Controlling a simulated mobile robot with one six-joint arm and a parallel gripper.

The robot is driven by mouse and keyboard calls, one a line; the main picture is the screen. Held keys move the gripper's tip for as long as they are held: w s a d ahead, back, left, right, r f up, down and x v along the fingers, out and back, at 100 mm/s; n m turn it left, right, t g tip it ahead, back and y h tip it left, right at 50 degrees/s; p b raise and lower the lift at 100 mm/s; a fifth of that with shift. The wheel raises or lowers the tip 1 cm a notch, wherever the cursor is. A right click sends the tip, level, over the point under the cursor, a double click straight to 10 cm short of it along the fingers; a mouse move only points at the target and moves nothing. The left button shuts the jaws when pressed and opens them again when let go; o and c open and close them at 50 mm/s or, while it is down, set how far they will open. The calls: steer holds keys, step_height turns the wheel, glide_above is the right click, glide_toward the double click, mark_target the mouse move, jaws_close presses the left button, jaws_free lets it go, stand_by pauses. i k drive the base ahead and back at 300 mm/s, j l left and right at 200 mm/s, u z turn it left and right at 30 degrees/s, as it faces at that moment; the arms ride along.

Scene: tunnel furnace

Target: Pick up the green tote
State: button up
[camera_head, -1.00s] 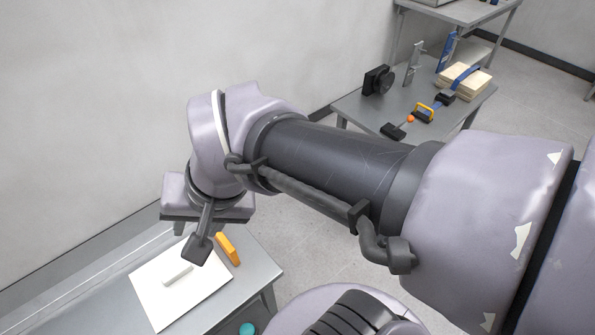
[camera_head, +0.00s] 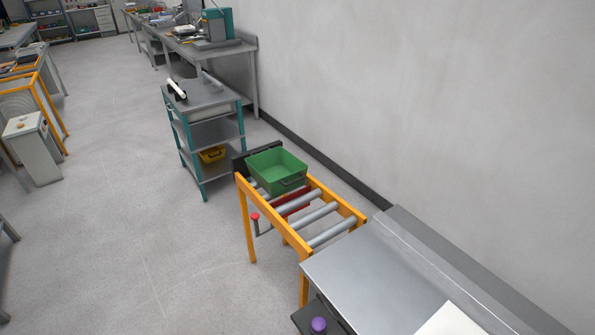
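The green tote (camera_head: 278,181) is an open, empty-looking box with a dark handle on its near side. It sits upright at the far end of a roller conveyor (camera_head: 318,246) with an orange frame, in the middle of the head view. My gripper and arm are out of the head view, so their place relative to the tote does not show.
A grey metal table (camera_head: 375,285) adjoins the conveyor's near end, with a white sheet (camera_head: 452,320) on it. A teal-legged shelf cart (camera_head: 207,125) stands beyond the tote. The wall (camera_head: 420,100) runs close along the right. Open floor (camera_head: 120,220) lies left.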

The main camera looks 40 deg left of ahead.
mark_target(277, 170)
steer(key=u, duration=1.65)
steer(key=i+j+z, duration=0.4)
steer(key=i+j, duration=0.3)
steer(key=i+j+z, duration=0.2)
steer(key=i+j, duration=0.25)
steer(key=i+j+z, duration=0.25)
steer(key=j, duration=0.2)
steer(key=i+j+z, duration=0.2)
steer(key=i+j, duration=0.15)
steer(key=j, duration=0.2)
steer(key=i+j+z, duration=0.2)
steer(key=j, duration=0.35)
steer(key=i+j+z, duration=0.2)
steer(key=j, duration=0.4)
steer(key=i+j+z, duration=0.2)
steer(key=j, duration=0.45)
